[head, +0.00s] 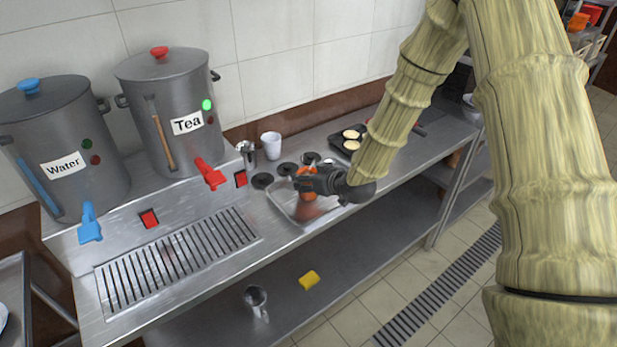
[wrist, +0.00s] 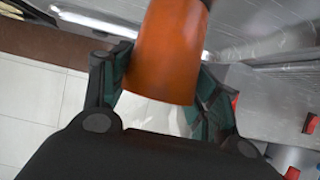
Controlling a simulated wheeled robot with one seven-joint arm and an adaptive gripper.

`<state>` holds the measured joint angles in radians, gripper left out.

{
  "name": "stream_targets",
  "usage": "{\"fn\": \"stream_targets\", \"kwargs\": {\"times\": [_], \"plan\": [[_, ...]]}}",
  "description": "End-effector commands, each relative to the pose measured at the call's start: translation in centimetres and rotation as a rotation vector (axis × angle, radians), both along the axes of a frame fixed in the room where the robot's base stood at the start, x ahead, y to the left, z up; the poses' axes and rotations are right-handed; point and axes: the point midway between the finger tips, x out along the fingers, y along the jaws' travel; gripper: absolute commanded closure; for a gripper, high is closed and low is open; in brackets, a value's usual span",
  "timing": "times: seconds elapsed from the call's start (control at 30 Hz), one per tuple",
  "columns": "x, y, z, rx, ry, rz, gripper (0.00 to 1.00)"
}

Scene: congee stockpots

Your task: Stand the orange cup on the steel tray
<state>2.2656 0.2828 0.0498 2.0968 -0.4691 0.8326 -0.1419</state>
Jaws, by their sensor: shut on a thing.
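The orange cup (head: 307,191) is at my gripper (head: 308,182) in the head view, over the steel tray (head: 279,205) on the counter. In the wrist view the orange cup (wrist: 170,50) sits between the two dark green fingers of my gripper (wrist: 160,88), which is shut on it. The gripper hides part of the cup and part of the tray in the head view. I cannot tell whether the cup's base touches the tray.
A white cup (head: 271,145) and a steel cup (head: 247,154) stand behind the tray, near black round lids (head: 263,180). The Tea pot (head: 172,110) and Water pot (head: 64,150) stand to the left. A dark muffin pan (head: 347,143) lies to the right.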

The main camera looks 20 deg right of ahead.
Motion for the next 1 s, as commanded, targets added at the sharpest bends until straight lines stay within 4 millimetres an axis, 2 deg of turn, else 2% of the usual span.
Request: {"fn": "stream_targets", "kwargs": {"times": [0.1, 0.13, 0.23, 0.67, 1.0], "plan": [[0.0, 0.0, -0.3, 0.0, 0.0, 0.0, 0.75], [0.0, 0.0, -0.3, 0.0, 0.0, 0.0, 0.36], [0.0, 0.0, -0.3, 0.0, 0.0, 0.0, 0.18], [0.0, 0.0, 0.2, 0.0, 0.0, 0.0, 0.18], [-3.0, -1.1, 1.7, 0.001, -0.001, -0.001, 0.18]]}}
